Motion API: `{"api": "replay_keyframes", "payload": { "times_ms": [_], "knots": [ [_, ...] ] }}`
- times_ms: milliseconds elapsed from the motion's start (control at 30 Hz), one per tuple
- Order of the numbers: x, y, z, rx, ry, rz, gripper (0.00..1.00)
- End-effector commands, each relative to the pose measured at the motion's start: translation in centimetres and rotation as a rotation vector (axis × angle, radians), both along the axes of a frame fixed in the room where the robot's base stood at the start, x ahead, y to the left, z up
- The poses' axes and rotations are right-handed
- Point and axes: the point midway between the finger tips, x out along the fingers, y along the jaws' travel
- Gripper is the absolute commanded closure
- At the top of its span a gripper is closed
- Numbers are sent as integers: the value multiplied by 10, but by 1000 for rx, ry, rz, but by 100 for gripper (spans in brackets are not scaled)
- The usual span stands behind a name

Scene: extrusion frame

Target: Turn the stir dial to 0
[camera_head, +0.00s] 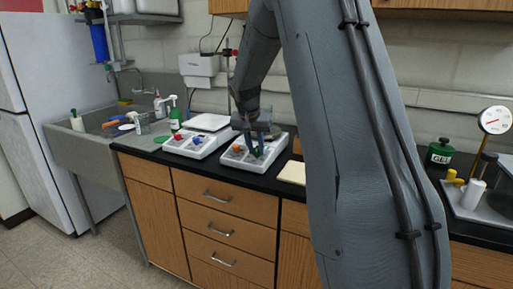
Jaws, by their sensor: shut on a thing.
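A white hot-plate stirrer (277,148) stands on the black counter, below the end of my arm. An orange dial (236,148) shows on the left of its front panel. My gripper (256,151) is at the right part of that panel, shut on a dial there. The fingers hide most of this dial, and its setting and label cannot be read. A second white unit (207,149) stands to the left, with a red dial (178,136) and a blue dial (197,139). It is apart from my gripper.
A cream pad (292,173) lies right of the stirrer. A green container (440,152) and a gauge (495,120) stand at right. My arm hides the middle of the counter.

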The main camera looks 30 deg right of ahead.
Motion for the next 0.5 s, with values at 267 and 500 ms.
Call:
{"api": "replay_keyframes", "payload": {
  "times_ms": [267,500],
  "knots": [
    [-1,0,2,-18,25,145,100],
    [-1,0,3,-47,59,356,100]
  ]
}}
